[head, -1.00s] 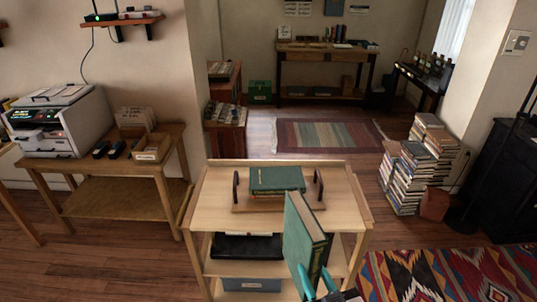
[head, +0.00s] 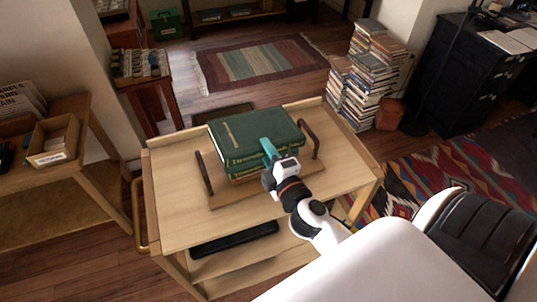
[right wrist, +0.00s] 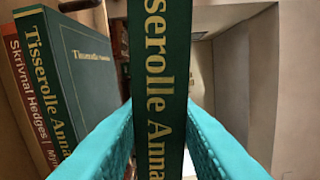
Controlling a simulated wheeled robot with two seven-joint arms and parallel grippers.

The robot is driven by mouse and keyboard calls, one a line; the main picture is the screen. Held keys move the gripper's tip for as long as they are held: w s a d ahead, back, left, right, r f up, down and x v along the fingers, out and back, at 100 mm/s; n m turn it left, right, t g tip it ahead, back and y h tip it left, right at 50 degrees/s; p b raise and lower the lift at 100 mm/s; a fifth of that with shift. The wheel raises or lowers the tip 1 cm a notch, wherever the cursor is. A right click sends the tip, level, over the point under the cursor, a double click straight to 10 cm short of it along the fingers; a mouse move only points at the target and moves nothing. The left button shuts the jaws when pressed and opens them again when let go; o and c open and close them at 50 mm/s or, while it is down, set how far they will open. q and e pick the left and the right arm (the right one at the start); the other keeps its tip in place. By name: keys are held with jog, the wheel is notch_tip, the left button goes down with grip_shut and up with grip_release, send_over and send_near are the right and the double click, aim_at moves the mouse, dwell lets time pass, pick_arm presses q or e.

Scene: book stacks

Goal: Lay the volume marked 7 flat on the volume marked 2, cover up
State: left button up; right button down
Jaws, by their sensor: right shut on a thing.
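My right gripper (head: 270,158), with teal fingers, is shut on a green book (head: 252,128) with gold lettering. The book is held flat, cover up, above the stack on the cart. In the right wrist view the fingers clasp its spine (right wrist: 160,80), lettered "Tisserolle Anna…"; its number is out of sight. A matching green book (right wrist: 80,65) lies beneath it, its cover partly visible across a narrow gap. Under that is a red book (right wrist: 25,90) lettered "Skrivnal Hedges". No volume number is legible. My left gripper is not in view.
The stack rests on a wooden board (head: 228,197) with dark upright handles (head: 204,173) on both sides. The board is on a wooden cart (head: 165,222), whose top is clear around it. Tall book piles (head: 368,85) stand on the floor behind right.

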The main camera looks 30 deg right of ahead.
jog(key=shift+w+d+f+n, duration=0.1)
jog(key=shift+w+d+n, duration=0.2)
jog(key=shift+d+n, duration=0.25)
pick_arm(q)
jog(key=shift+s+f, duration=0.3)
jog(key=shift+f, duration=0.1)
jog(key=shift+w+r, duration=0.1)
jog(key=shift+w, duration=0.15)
pick_arm(e)
jog(key=shift+f, duration=0.25)
pick_arm(q)
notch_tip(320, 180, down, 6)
jog(key=b, duration=0.6)
pick_arm(e)
notch_tip(320, 180, down, 6)
jog(key=shift+f, duration=0.1)
jog(key=shift+f, duration=0.2)
